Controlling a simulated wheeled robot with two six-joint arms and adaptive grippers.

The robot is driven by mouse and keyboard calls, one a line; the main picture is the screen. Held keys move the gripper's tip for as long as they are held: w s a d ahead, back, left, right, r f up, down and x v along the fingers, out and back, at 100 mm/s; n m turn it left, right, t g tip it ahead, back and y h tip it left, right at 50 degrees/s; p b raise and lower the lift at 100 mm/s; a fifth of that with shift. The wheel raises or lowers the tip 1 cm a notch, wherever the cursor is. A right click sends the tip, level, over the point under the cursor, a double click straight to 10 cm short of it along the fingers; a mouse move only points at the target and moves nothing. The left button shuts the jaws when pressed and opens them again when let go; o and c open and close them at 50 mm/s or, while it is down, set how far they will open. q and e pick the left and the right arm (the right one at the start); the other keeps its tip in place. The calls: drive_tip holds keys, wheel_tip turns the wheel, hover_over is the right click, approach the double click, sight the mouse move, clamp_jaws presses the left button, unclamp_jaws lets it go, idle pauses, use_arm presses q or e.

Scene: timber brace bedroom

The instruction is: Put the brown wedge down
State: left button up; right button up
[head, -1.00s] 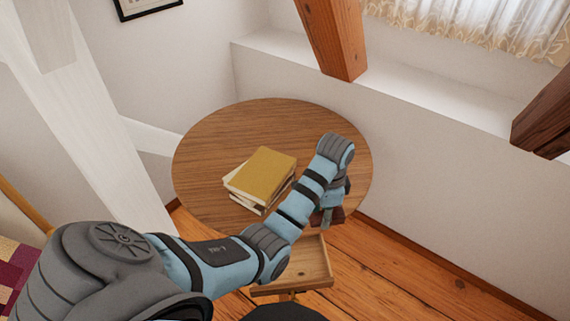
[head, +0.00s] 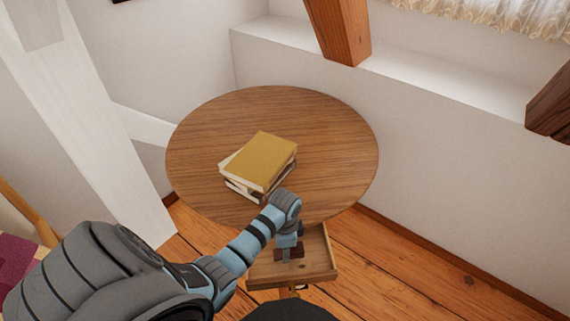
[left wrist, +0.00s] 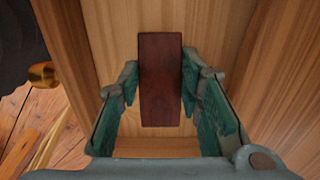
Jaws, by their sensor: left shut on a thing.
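The brown wedge (head: 283,254) is a dark reddish-brown block. It also shows in the left wrist view (left wrist: 160,80), lengthwise between the green finger pads. My left gripper (head: 288,247) points down and is shut on the wedge; its fingertips also show in the left wrist view (left wrist: 158,84). The wedge is over or inside the open wooden drawer (head: 318,268) under the round table. I cannot tell whether it touches the drawer's floor. My right gripper is not in view.
The round wooden table (head: 325,135) has a stack of books (head: 262,160) with a yellow cover on top, close to my left arm. The rest of the tabletop is clear. The drawer's walls (left wrist: 85,45) surround the gripper. Timber beams (head: 340,28) stand behind.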

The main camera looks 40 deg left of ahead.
use_arm(q)
drive_tip(key=shift+f, duration=0.75)
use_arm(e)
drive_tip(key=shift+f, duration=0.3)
use_arm(q)
drive_tip(key=o, duration=1.2)
drive_tip(key=shift+c, duration=0.2)
wheel_tip(320, 180, up, 12)
drive_tip(key=p, duration=0.4)
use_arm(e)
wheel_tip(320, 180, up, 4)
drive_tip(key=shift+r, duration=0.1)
